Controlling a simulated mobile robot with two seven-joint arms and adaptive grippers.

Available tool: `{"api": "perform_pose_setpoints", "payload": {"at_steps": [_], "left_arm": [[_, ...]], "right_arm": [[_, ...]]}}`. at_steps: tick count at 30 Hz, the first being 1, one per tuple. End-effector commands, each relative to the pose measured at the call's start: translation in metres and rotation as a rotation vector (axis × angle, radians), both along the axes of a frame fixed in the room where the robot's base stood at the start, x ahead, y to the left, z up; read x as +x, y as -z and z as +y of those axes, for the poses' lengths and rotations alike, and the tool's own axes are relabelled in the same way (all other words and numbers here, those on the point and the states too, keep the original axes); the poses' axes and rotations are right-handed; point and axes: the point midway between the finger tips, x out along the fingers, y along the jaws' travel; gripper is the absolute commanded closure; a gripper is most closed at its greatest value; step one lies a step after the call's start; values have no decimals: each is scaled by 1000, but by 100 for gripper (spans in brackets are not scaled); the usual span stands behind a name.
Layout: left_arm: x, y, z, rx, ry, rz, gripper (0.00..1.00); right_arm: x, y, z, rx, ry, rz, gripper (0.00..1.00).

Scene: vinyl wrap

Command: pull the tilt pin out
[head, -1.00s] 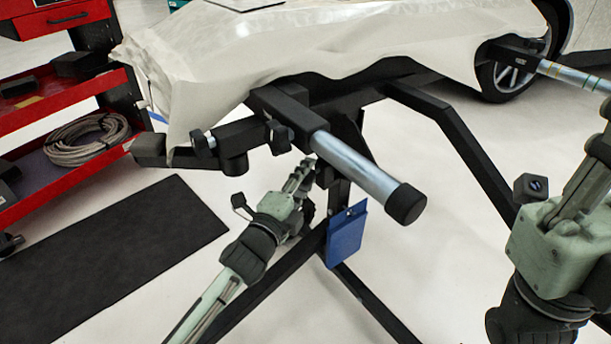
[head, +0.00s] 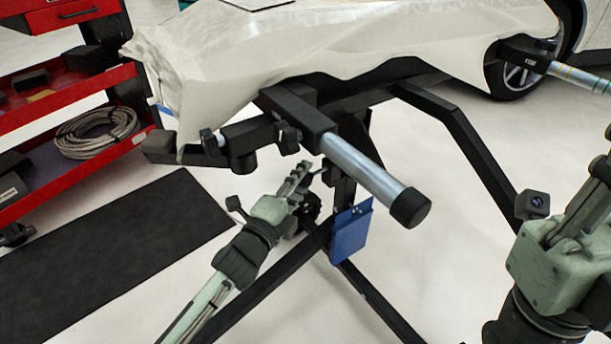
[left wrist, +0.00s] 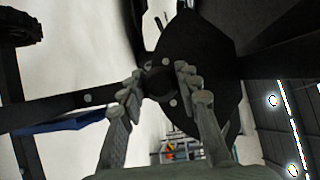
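My left gripper (head: 298,175) is low beside the black stand's post, under the padded steel arm. A small dark round knob (left wrist: 158,82), which may be the tilt pin's end, shows between the fingertips. I see no clear finger contact with it, and the pin's shaft is hidden. My right arm's gripper (head: 602,150) is at the right edge, partly cut off; its fingertips are unclear.
The black stand (head: 455,135) carries a wrapped pale panel (head: 330,40). A steel tube with a black end cap (head: 410,207) juts forward above my left gripper. A blue tag (head: 350,235) hangs on the stand. A red tool cart (head: 75,165) and black mat (head: 110,250) are left.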

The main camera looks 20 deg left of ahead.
Motion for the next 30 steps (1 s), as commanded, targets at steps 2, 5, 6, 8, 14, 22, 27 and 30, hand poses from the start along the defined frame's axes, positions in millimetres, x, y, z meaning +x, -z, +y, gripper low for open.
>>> {"api": "perform_pose_setpoints", "payload": {"at_steps": [2, 5, 6, 8, 14, 22, 27, 30], "left_arm": [[0, 1, 1, 2, -1, 3, 57], [0, 1, 1, 1, -1, 2, 47], [0, 1, 1, 1, -1, 2, 47], [0, 1, 0, 1, -1, 2, 47], [-2, 1, 0, 1, -1, 2, 47], [-42, 2, 8, 0, -1, 5, 47], [-79, 2, 16, 0, -2, 6, 47], [-96, 2, 19, 1, -3, 5, 47]], "right_arm": [[0, 0, 0, -1, 0, -1, 100], [0, -1, 0, -1, 0, -1, 100], [0, -1, 0, -1, 0, -1, 100], [0, -1, 0, 0, 1, -2, 100], [0, -1, -1, -1, 3, -2, 100], [0, -1, -1, -1, 2, -1, 100], [0, 0, 0, -1, 2, -1, 100], [0, 0, 0, -1, 1, -1, 100]]}}
